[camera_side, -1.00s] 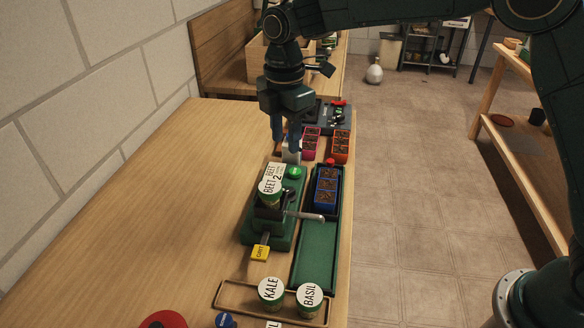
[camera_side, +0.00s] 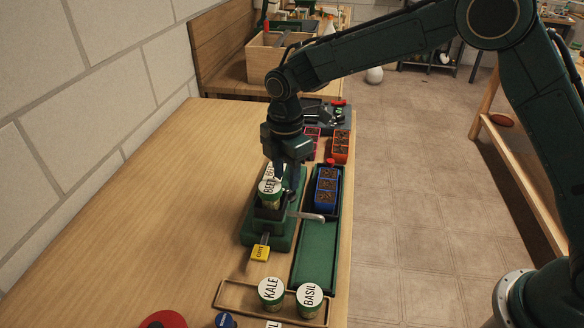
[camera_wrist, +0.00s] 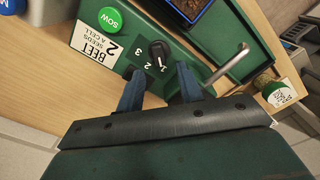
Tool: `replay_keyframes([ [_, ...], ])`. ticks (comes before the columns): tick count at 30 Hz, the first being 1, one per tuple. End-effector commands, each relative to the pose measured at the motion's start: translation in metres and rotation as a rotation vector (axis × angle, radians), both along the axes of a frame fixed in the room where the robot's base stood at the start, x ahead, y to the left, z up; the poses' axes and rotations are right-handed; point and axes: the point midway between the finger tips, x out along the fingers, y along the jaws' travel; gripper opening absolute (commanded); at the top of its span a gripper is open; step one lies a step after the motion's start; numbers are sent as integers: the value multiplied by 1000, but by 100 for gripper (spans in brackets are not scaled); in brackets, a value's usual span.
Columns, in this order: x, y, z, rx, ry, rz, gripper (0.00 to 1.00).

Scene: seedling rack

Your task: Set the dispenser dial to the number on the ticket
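The green seed dispenser (camera_side: 257,236) stands on the bench with a beet cup (camera_side: 270,193) on it. In the wrist view its ticket (camera_wrist: 95,43) reads "BEET 2 SEEDS A CELL". The black dial (camera_wrist: 158,52) sits right of the ticket, with the numbers 1, 2 and 3 beside it. Its pointer seems to face the 1. My gripper (camera_wrist: 159,70) is open and empty, its two blue fingers apart, with the dial between and just beyond the tips. In the side view my gripper (camera_side: 283,172) is low over the dispenser's far end and hides the dial.
A green SOW button (camera_wrist: 112,19) and a metal lever (camera_wrist: 228,62) flank the dial. A green tray (camera_side: 316,258) with a blue cell block (camera_side: 326,188) lies to the right. Kale (camera_side: 270,292) and basil (camera_side: 309,298) cups stand in front.

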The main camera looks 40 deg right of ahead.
Motion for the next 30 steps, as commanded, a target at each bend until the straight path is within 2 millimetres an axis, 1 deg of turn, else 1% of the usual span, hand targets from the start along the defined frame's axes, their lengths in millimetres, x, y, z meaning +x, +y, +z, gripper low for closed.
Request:
replay_keyframes([
  [1, -1, 0, -9, -1, 5, 0, 36],
  [3, -1, 0, -17, -1, 3, 0, 36],
  [9, -1, 0, -35, -1, 2, 0, 36],
  [15, 0, 0, -41, 0, 1, 0, 36],
  [22, 0, 0, -41, 0, 1, 0, 36],
  [24, 0, 0, -41, 0, 1, 0, 23],
  [26, 0, 0, -41, 0, 1, 0, 11],
  [27, 0, 0, -41, 0, 1, 0, 3],
  [28, 0, 0, -41, 0, 1, 0, 0],
  [30, 0, 0, -41, 0, 1, 0, 0],
])
